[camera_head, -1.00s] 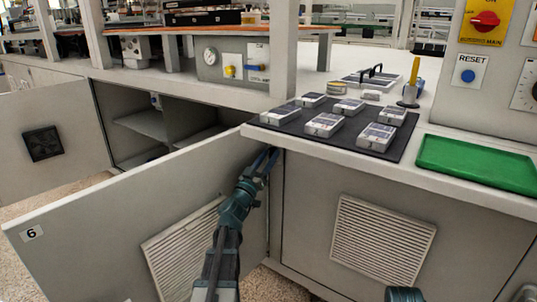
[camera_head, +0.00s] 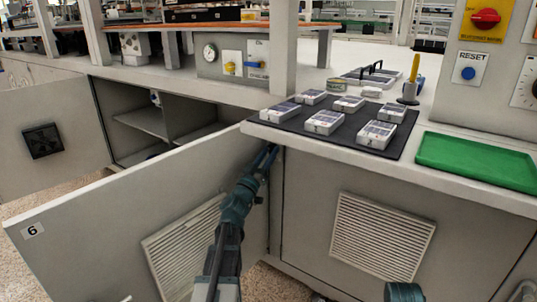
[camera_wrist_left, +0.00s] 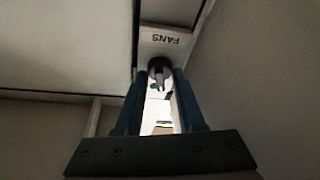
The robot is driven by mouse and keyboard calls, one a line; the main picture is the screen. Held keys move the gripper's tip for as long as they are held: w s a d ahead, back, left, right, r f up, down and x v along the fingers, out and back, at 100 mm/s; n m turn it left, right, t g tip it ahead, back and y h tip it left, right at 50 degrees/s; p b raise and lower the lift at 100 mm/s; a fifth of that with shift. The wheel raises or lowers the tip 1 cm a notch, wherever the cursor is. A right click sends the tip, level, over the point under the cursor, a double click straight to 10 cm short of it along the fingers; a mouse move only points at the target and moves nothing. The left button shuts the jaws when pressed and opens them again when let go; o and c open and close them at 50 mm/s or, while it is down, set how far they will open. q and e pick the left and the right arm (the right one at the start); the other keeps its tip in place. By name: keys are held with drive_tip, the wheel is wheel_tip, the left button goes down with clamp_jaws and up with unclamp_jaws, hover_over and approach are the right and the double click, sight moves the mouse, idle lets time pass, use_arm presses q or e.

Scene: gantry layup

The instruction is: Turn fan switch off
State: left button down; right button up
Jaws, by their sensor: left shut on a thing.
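The fan switch is a dark round knob (camera_wrist_left: 158,67) on a pale plate with the label FANS (camera_wrist_left: 164,40), which reads upside down in the left wrist view. My left gripper (camera_wrist_left: 160,74) is shut on the knob, with one blue finger on each side. The switch is hidden there. The knob's exact angle is hard to read in the dark wrist view.
The open door stands left of my left arm, and a closed vented panel (camera_head: 383,237) is to its right. On the counter lie a dark mat (camera_head: 290,122) with several small boxes and a green tray (camera_head: 478,162). A blue RESET button (camera_head: 468,73) is on the upright panel.

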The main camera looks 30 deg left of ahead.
use_arm(q)
drive_tip(key=n+y, duration=0.1)
drive_tip(key=n, duration=0.1)
drive_tip(key=n+y+p, duration=0.1)
drive_tip(key=n, duration=0.1)
drive_tip(key=shift+d+r+n+g, duration=0.15)
drive_tip(key=shift+n+g, duration=0.25)
drive_tip(key=shift+n+g+y+p, duration=0.4)
drive_tip(key=shift+n+y+p, duration=0.2)
drive_tip(key=shift+n, duration=1)
drive_tip(key=c, duration=0.9)
unclamp_jaws()
drive_tip(key=shift+s, duration=0.15)
